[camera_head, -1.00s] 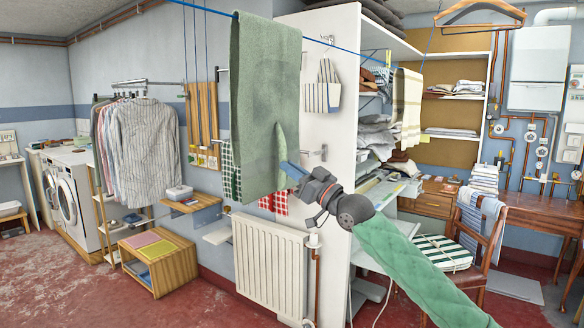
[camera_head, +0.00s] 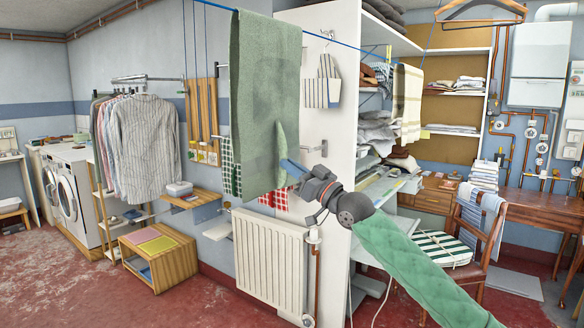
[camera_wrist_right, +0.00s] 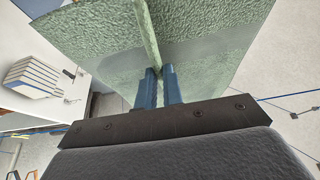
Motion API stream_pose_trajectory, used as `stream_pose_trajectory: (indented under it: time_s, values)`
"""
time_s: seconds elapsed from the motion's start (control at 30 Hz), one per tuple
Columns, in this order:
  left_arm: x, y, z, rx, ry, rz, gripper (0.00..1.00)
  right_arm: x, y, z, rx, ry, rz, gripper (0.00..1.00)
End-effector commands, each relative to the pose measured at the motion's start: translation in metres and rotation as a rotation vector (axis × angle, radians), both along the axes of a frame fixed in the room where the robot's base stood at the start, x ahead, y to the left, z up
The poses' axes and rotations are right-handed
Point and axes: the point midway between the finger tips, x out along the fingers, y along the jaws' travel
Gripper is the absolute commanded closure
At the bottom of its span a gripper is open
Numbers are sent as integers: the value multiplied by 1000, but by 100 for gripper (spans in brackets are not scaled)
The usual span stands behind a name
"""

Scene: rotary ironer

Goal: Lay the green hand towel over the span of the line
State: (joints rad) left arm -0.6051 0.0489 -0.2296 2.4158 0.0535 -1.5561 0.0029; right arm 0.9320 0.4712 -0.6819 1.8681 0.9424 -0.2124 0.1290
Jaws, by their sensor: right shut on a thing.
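The green hand towel (camera_head: 258,90) hangs over the blue line (camera_head: 345,46), its upper edge at the line and its broad face hanging down in front of the white shelf side. My right gripper (camera_head: 290,168) comes in from the lower right and is shut on a pinched fold at the towel's right side, below the line. In the right wrist view the two blue fingers of this gripper (camera_wrist_right: 158,86) stand close together around a raised fold of the towel (camera_wrist_right: 215,50). How far the towel hangs behind the line is hidden. My left gripper is not in view.
A striped cloth (camera_head: 408,105) hangs farther along the line to the right. A white radiator (camera_head: 270,262) stands below the towel. The white shelf unit (camera_head: 342,120) is close behind, with a striped peg bag (camera_head: 323,92) on its side. Shirts (camera_head: 142,145) hang at the left.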

Motion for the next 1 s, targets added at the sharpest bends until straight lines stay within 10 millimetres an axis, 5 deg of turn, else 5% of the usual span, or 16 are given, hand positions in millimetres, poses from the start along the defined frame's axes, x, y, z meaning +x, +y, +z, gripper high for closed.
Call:
stream_pose_trajectory:
  time_s: [0.07,0.1,0.23,0.6,1.0]
  values:
    - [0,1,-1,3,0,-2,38,0,0,-1,1,-1,0,100]
    - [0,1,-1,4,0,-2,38,0,0,-1,1,-1,0,88]
    - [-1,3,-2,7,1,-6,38,0,0,-1,0,0,0,66]
    - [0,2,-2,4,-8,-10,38,0,0,-2,-1,1,0,66]
    - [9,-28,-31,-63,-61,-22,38,-31,-44,-27,-2,1,-1,66]
